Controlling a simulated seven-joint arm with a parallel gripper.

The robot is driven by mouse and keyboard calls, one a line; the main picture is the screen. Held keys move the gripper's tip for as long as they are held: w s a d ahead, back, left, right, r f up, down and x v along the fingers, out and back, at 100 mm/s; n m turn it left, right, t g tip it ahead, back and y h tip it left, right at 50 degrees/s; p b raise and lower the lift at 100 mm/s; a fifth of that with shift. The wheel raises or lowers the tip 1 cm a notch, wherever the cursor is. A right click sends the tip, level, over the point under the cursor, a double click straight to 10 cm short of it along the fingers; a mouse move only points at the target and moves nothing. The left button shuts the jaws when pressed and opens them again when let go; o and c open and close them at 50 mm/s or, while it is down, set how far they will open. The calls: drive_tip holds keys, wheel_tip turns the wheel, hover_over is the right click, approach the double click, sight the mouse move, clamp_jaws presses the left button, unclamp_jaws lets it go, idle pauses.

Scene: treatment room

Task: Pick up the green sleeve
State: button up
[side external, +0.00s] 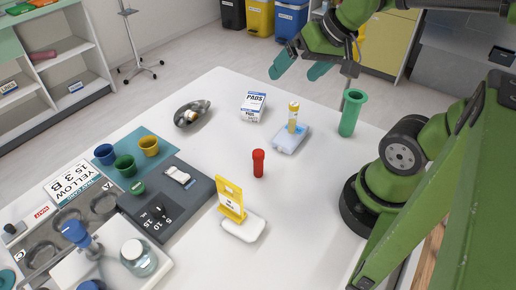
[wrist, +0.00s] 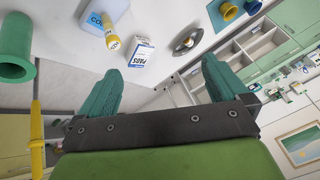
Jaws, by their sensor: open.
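The green sleeve (side external: 352,112) is a tube with a wide rim at its top. It stands upright near the table's far right edge in the side view, and shows at the left edge of the wrist view (wrist: 15,48). My gripper (side external: 298,68) is open and empty, with its two teal fingers apart. It is above and to the left of the sleeve in the side view, not touching it. In the wrist view the fingers (wrist: 160,82) spread with the sleeve off to their left, outside the gap.
A tube with a yellow cap (side external: 293,115) stands on a pale blue pack (side external: 290,140), left of the sleeve. Nearby are a PADS box (side external: 252,106), a red tube (side external: 258,163) and a metal dish (side external: 191,113). Small cups stand on a blue mat (side external: 112,171).

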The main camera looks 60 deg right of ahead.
drive_tip(key=s+d+n+g+h, duration=0.1)
drive_tip(key=s+d+n+g, duration=0.15)
drive_tip(key=d, duration=0.85)
drive_tip(key=r+n+g, duration=0.2)
drive_tip(key=n+g, duration=0.2)
drive_tip(key=n, duration=0.5)
hover_over(355, 98)
drive_tip(key=a, duration=0.1)
drive_tip(key=n, duration=0.5)
drive_tip(key=f, duration=1)
drive_tip(key=a+f, duration=0.1)
drive_tip(key=f, duration=0.5)
drive_tip(key=shift+s, duration=0.2)
drive_tip(key=c, duration=1.3)
